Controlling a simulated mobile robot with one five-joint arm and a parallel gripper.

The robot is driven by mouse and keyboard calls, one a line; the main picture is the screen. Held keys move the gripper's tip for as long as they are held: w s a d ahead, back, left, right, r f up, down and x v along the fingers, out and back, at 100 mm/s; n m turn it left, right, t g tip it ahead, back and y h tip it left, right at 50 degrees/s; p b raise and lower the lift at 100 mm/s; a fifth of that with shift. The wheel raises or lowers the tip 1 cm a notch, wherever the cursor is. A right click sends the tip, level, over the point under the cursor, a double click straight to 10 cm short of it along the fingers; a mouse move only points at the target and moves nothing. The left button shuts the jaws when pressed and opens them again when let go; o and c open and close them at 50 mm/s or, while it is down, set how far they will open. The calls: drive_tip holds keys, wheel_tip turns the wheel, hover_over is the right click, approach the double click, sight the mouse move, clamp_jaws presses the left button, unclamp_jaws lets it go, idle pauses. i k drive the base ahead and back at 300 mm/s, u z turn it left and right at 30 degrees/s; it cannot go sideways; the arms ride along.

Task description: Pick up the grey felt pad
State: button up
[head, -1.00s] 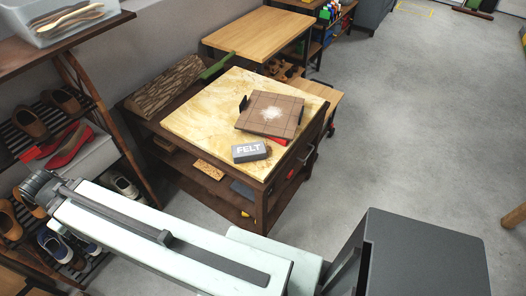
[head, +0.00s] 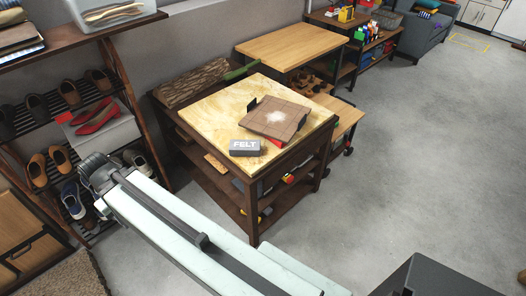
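The grey felt pad (head: 246,148), a small block marked "FELT", lies near the front left edge of a light-topped workbench (head: 205,112). A brown square board (head: 274,119) with a pale patch lies just behind and to the right of it. My arm reaches from the bottom of the head view toward the left, in front of the bench. The end of my arm, with my gripper (head: 97,172), is left of the bench and well apart from the pad. The gripper's fingers cannot be made out.
A shoe rack (head: 108,62) stands at the left, close to my arm's end. A log (head: 190,84) lies at the bench's back left, beside a green-handled tool (head: 241,71). A wooden table (head: 292,42) stands behind. Open grey floor (head: 430,150) lies to the right.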

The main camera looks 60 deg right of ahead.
sight(237, 147)
drive_tip(key=u, duration=0.15)
drive_tip(key=i, duration=0.95)
drive_tip(key=z, duration=0.05)
